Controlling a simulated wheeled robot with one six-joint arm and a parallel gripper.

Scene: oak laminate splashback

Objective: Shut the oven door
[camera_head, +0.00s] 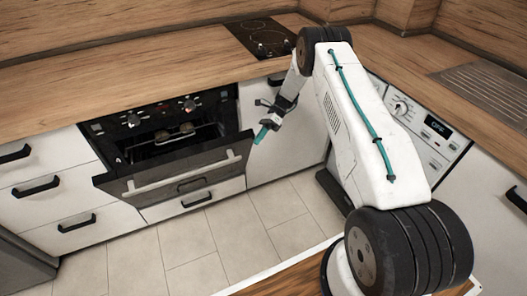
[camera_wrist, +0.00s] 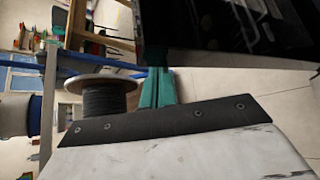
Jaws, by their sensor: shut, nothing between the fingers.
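The oven (camera_head: 165,125) is built in under the counter in the head view, with its dark cavity and a rack showing. Its door (camera_head: 185,172) is partly open, tilted outward and down, with a pale bar handle (camera_head: 182,176) across its front. My gripper (camera_head: 260,135) is shut and empty, just to the right of the door's right end. In the wrist view the teal fingers (camera_wrist: 157,88) are together, close to the dark door panel (camera_wrist: 225,30). I cannot tell whether they touch it.
White drawers (camera_head: 40,185) with black handles stand left of the oven, and one drawer (camera_head: 195,200) is below it. A cooktop (camera_head: 262,37) is set in the wooden counter. A white appliance (camera_head: 420,125) stands right, behind my arm. The tiled floor (camera_head: 190,245) before the oven is clear.

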